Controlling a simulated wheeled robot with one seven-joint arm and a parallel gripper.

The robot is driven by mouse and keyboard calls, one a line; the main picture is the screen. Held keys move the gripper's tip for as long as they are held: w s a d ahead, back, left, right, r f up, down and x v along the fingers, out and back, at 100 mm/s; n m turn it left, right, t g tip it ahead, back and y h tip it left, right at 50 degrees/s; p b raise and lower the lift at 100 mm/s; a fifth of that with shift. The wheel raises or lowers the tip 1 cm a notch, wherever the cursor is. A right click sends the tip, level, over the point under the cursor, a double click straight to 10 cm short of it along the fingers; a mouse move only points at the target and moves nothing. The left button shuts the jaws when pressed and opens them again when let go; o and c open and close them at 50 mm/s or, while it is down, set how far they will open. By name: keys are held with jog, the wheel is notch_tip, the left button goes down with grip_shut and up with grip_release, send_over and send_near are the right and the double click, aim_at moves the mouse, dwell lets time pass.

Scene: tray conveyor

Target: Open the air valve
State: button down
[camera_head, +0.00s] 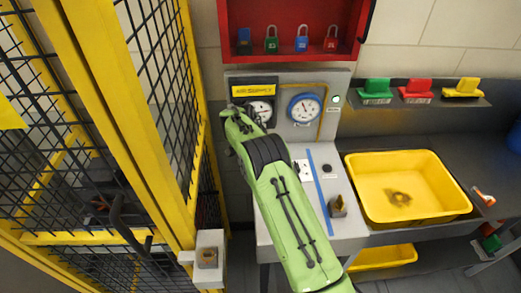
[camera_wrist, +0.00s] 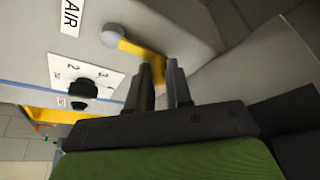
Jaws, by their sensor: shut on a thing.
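The air valve shows in the wrist view as a round grey pivot (camera_wrist: 114,34) with a yellow lever (camera_wrist: 130,47) on a pale grey panel, near an AIR label (camera_wrist: 70,16). The lever runs right from the pivot, and its yellow end lies between my fingers. My gripper (camera_wrist: 164,72) is shut on that lever end. In the head view my green arm covers the valve and the gripper.
Near the valve is a black selector knob (camera_wrist: 82,88) on a numbered plate. A yellow mesh cage (camera_head: 160,130) stands close left; a yellow tray (camera_head: 408,215) sits right.

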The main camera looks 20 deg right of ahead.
jog(key=c, duration=1)
grip_release()
jog(key=shift+c, duration=0.2)
jog(key=p+v, duration=0.1)
jog(key=v, duration=1.4)
jog(key=shift+a+r, duration=0.2)
jog(key=shift+r, duration=0.15)
